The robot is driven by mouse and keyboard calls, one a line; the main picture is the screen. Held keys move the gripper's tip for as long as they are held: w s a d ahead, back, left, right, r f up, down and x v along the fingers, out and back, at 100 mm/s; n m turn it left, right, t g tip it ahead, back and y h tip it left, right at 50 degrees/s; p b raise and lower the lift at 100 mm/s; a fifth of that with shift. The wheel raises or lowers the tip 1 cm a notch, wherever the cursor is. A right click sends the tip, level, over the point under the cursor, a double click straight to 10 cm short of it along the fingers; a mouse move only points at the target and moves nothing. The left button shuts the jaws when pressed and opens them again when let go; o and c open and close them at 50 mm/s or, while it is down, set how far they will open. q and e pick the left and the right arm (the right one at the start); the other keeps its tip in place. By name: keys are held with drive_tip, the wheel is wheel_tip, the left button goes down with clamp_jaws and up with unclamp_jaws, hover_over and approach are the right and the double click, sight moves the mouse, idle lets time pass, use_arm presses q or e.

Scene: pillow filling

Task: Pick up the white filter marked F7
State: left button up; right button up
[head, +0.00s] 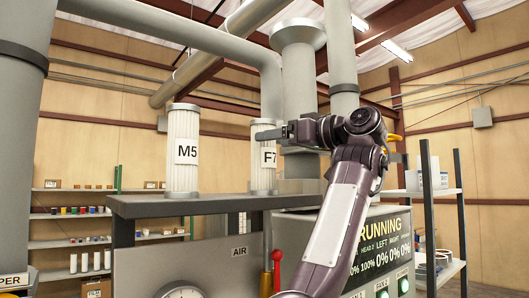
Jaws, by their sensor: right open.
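The white filter marked F7 (262,178) stands upright on top of the grey machine (200,205). It is a ribbed cylinder with a grey cap, and its label is partly covered at the right. My right gripper (268,134) is open and reaches leftward across the upper part of this filter. I see it from the side, so I cannot tell whether the fingers are around the filter or only in front of it, or whether they touch it. A similar white filter marked M5 (183,152) stands upright to the left. My left gripper is not in view.
Large grey pipes (298,90) rise close behind and right of F7. A panel reading RUNNING (385,235), a red-knobbed lever (277,258) and a gauge (183,292) are on the machine's front. Shelves stand at the far left and right. The machine top between the filters is clear.

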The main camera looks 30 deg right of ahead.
drive_tip(key=p+x, duration=0.1)
drive_tip(key=x, duration=0.1)
drive_tip(key=p+x, duration=0.2)
drive_tip(key=x, duration=0.1)
drive_tip(key=shift+w+a+f, duration=0.1)
drive_tip(key=shift+w+a, duration=0.1)
drive_tip(key=shift+a, duration=0.2)
drive_tip(key=shift+c, duration=0.8)
drive_tip(key=shift+w+a, duration=0.2)
drive_tip(key=shift+a, duration=0.05)
drive_tip(key=c, duration=0.7)
drive_tip(key=shift+c, duration=1.3)
drive_tip(key=shift+s+d, duration=0.1)
drive_tip(key=shift+d, duration=0.05)
drive_tip(key=shift+c, duration=0.7)
